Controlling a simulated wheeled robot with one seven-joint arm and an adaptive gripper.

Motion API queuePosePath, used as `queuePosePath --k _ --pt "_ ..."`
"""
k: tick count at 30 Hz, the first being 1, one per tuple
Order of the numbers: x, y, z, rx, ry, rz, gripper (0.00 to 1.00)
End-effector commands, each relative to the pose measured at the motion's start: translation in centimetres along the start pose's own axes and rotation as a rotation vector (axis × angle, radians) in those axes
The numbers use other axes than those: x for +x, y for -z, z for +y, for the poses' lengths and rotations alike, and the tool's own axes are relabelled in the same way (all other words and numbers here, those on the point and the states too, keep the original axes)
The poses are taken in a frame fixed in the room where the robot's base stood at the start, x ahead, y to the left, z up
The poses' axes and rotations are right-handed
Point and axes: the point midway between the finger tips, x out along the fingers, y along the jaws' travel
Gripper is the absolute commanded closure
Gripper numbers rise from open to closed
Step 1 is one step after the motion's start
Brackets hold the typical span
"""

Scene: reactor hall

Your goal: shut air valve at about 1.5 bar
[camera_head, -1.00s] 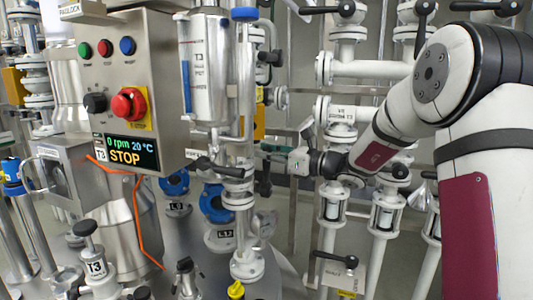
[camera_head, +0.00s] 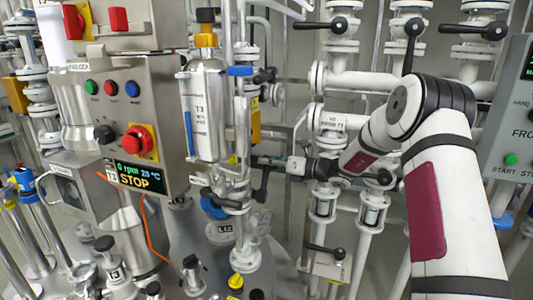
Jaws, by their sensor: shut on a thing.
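The exact contact is too small to make out. A small round gauge (camera_head: 263,221) sits below the handle. Its needle and scale cannot be read from here, so the pressure is not visible.
A control box (camera_head: 132,110) with a red emergency button and a STOP display is further left. White pipes with black lever valves (camera_head: 325,205) crowd below and behind my forearm. A panel (camera_head: 510,130) stands at the right edge.

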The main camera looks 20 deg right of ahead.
Motion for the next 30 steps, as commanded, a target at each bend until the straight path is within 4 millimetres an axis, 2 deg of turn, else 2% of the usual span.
queuePosePath --k 12,28,29,30 --pt "0.3 -0.1 -2.0 0.165 0.005 0.027 1.00" --pt "0.3 0.0 -2.2 0.185 0.004 0.033 1.00" --pt "0.3 0.0 -2.2 0.185 0.004 0.033 0.80" --pt "0.3 0.0 -2.2 0.185 0.004 0.033 0.71"
